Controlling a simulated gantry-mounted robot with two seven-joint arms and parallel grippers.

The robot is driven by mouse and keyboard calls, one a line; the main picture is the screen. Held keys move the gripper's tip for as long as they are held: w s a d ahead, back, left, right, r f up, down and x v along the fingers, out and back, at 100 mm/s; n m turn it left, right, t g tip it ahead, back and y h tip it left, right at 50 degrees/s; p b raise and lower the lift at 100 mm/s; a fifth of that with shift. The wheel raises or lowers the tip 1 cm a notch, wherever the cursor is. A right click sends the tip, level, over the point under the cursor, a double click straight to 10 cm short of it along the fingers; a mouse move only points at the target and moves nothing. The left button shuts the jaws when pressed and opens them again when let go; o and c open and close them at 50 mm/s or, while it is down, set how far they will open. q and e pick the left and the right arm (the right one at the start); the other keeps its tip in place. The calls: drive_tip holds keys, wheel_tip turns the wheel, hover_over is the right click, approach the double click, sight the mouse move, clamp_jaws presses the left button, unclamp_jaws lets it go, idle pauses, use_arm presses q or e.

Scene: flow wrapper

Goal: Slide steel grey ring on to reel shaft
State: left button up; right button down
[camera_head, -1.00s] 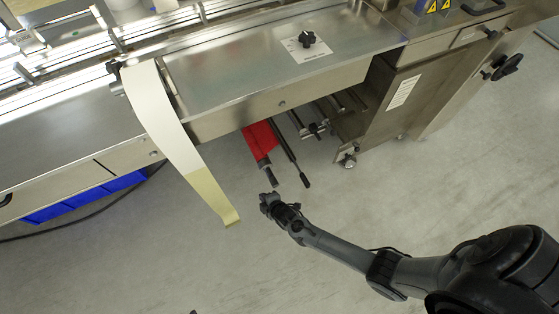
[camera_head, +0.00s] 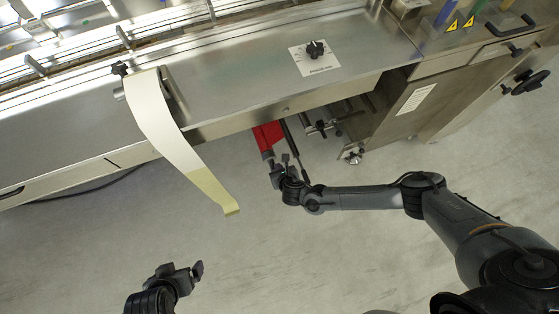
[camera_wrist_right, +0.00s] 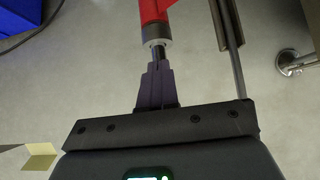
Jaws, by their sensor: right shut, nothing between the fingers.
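The reel shaft carries a red roll (camera_head: 267,135) under the machine. In the right wrist view, a grey ring-like band (camera_wrist_right: 157,33) sits around the shaft at the near end of the red roll (camera_wrist_right: 155,10). I cannot tell for sure whether this is the steel grey ring. The dark shaft end (camera_wrist_right: 158,53) sticks out towards my right gripper (camera_wrist_right: 157,68). That gripper is shut and empty, its tips in line with the shaft end; whether they touch is unclear. It also shows in the head view (camera_head: 279,165). My left gripper (camera_head: 183,271) is low left, apart from the machine; its opening is unclear.
A thin dark rod (camera_head: 294,143) runs beside the red roll. A film strip (camera_head: 168,130) hangs from the machine on the left. A machine foot (camera_head: 354,156) and a lower panel (camera_head: 410,100) stand to the right. The floor in front is clear.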

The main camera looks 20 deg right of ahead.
drive_tip(key=b, duration=0.5)
approach(272, 158)
drive_tip(key=x, duration=0.4)
drive_tip(key=shift+w+f, duration=0.1)
drive_tip(key=shift+w, duration=0.05)
drive_tip(key=shift+w+f+b, duration=0.35)
drive_tip(key=shift+w+b, duration=0.1)
use_arm(q)
wheel_tip(272, 158, down, 7)
drive_tip(key=shift+r, duration=0.2)
drive_tip(key=shift+a, duration=0.1)
